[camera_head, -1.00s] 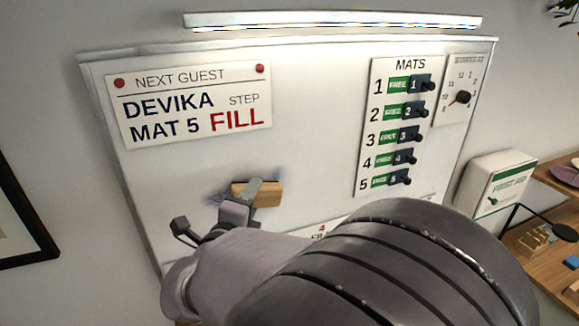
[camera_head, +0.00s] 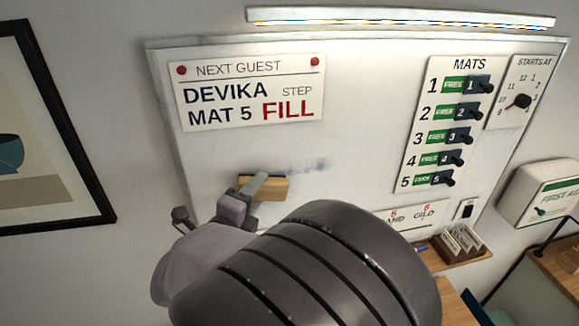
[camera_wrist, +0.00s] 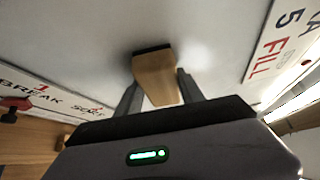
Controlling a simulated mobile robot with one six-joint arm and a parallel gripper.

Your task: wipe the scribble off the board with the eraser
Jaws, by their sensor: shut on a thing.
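The eraser (camera_head: 270,189) has a wooden back and a dark pad. My gripper (camera_head: 252,188) is shut on it, and the wrist view also shows the eraser (camera_wrist: 155,78) between the two fingers. The pad faces the whiteboard (camera_head: 365,110) and looks to be at its surface; exact contact is hard to tell. The scribble (camera_head: 308,167) is a faint bluish-purple smear just right of the eraser in the head view. Any part of it behind the eraser or my arm is hidden.
A guest card (camera_head: 250,92) hangs upper left on the board. The mats panel (camera_head: 445,125) and a dial card (camera_head: 517,92) are at right. A card holder (camera_head: 460,244) sits on a ledge below. A first aid box (camera_head: 540,193) is on the wall. My arm covers the board's lower middle.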

